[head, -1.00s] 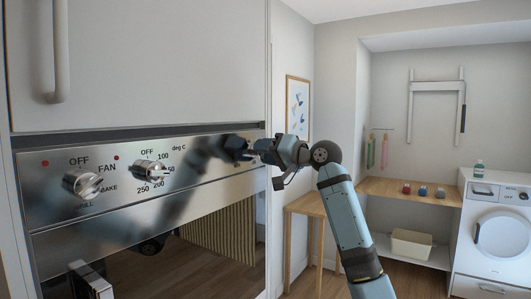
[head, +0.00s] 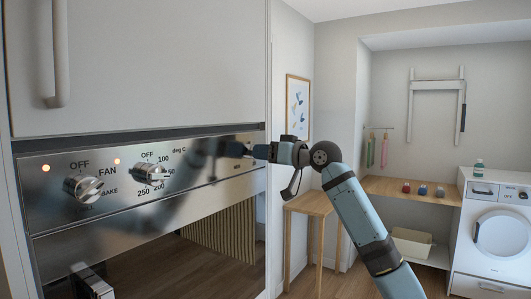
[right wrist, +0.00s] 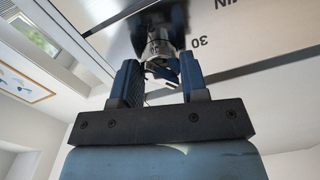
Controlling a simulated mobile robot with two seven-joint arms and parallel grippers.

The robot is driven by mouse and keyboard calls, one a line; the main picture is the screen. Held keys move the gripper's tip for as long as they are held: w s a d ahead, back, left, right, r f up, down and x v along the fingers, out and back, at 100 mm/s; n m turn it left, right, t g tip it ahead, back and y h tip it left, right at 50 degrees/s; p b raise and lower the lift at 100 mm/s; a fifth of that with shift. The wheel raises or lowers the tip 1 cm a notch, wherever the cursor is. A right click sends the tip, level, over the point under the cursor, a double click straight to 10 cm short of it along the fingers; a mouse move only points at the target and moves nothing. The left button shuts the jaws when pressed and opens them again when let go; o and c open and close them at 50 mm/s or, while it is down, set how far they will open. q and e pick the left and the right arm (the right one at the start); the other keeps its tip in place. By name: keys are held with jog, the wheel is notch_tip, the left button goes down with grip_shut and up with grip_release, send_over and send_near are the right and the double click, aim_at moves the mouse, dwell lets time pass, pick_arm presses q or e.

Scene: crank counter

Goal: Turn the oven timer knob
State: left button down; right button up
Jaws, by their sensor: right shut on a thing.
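The timer knob (right wrist: 158,47) is a small metal knob at the right end of the steel oven panel (head: 215,172), and the right wrist view shows it between my fingers. A printed "30" and part of "MIN" show beside it there. My right gripper (head: 252,151) reaches the panel from the right and is shut on the knob; it also shows in the right wrist view (right wrist: 160,66). In the head view the gripper hides most of the knob, so its pointer angle cannot be read. My left gripper is not in view.
Two other knobs, the function knob (head: 83,189) and temperature knob (head: 149,174), sit left on the panel. Two indicator lights (head: 46,168) glow orange. A cabinet door (head: 150,70) is above. A wooden table (head: 310,205) and washing machine (head: 497,235) stand right.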

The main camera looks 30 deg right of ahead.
jog(key=shift+n, duration=0.6)
jog(key=o, duration=0.9)
jog(key=shift+s, duration=0.1)
jog(key=b+v, duration=0.2)
jog(key=v, duration=1.1)
jog(key=shift+s+d+b, duration=0.1)
jog(key=shift+s+b, duration=0.2)
